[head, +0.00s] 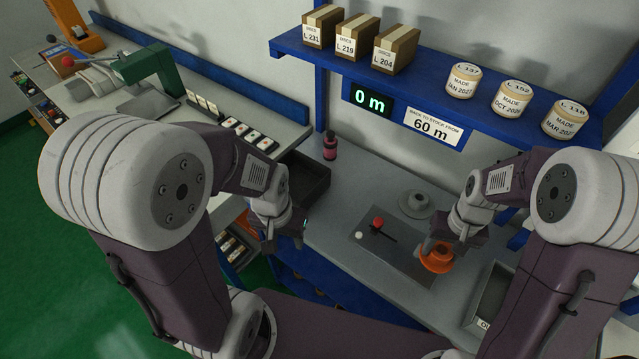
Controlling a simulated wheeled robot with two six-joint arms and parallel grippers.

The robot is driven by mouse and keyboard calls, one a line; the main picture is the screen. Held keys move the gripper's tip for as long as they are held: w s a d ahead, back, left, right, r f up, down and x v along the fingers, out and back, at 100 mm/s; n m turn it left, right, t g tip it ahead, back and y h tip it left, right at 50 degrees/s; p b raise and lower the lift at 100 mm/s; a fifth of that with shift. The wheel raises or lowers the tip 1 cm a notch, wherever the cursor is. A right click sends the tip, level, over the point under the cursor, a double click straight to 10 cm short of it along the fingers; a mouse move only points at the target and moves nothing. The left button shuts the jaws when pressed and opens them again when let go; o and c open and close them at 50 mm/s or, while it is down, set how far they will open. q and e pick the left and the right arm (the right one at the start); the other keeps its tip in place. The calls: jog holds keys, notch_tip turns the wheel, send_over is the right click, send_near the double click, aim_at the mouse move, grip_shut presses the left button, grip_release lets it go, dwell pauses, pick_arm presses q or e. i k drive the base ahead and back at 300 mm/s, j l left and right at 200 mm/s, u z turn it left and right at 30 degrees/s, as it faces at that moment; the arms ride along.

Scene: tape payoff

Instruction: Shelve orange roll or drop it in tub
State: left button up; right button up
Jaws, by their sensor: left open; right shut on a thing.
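The orange roll (437,260) is at the lower right of the head view, at the right edge of a dark plate. My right gripper (440,242) is shut on it from above; I cannot tell whether the roll touches the surface. My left gripper (285,243) is open and empty, left of the plate near the bench's front edge. The blue shelf (431,83) runs along the wall with boxes and round tubs on it. A grey tub (488,298) stands at the right front, partly hidden by my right arm; its label is cut off.
The dark plate (377,252) bears a red knob (378,222) on a dark lever. A grey flanged disc (416,204) sits behind it. A display (367,100) reads "0 m"; a sign (433,127) reads "BACK TO STOCK FROM 60 m". A dark tray (304,186) and red bottle (330,146) stand left.

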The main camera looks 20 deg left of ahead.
aim_at(302, 186)
jog(key=u, duration=0.75)
jog(key=k+j, duration=0.05)
